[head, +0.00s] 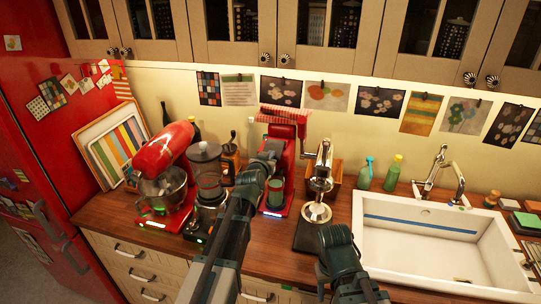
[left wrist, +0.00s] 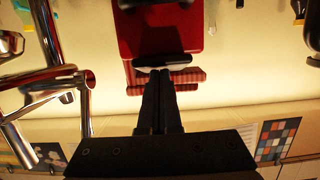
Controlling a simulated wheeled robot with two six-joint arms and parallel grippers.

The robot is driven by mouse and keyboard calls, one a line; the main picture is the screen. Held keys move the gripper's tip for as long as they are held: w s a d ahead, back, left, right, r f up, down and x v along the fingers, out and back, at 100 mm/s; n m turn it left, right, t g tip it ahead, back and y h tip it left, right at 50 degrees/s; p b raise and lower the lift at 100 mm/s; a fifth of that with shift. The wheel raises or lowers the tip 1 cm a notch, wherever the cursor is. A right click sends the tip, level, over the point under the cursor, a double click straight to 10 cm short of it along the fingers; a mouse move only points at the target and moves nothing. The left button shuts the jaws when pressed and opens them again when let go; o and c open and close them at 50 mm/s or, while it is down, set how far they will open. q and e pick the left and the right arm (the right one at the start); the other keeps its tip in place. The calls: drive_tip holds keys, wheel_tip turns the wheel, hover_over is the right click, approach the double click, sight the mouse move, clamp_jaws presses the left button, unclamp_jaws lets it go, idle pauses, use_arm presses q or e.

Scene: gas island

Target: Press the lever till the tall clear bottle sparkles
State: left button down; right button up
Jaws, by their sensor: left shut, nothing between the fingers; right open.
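The red drink machine (head: 302,131) stands on the counter against the wall. A greenish see-through vessel (head: 275,192) stands in its front bay; I cannot make out bubbles in it. My left gripper (head: 271,150) is shut and empty in front of the machine's upper part, and its arm hides part of it. In the left wrist view, a silver and black lever (left wrist: 163,66) on the red machine (left wrist: 165,25) is right at the shut fingertips (left wrist: 160,75); I cannot tell whether they touch. My right gripper (head: 337,240) is open and empty over the counter's front edge.
A chrome lever press (head: 318,185) stands right of the red machine. A blender (head: 207,172) and red stand mixer (head: 165,150) are to its left. Green bottles (head: 393,173) stand by the white sink (head: 420,235). Cabinets (head: 300,35) hang above.

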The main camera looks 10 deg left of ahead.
use_arm(q)
drive_tip(key=shift+r, duration=0.15)
drive_tip(key=r+p+v, duration=0.1)
drive_tip(key=p+v, duration=0.3)
drive_tip(key=v, duration=0.7)
drive_tip(key=shift+s, duration=0.15)
idle(0.8)
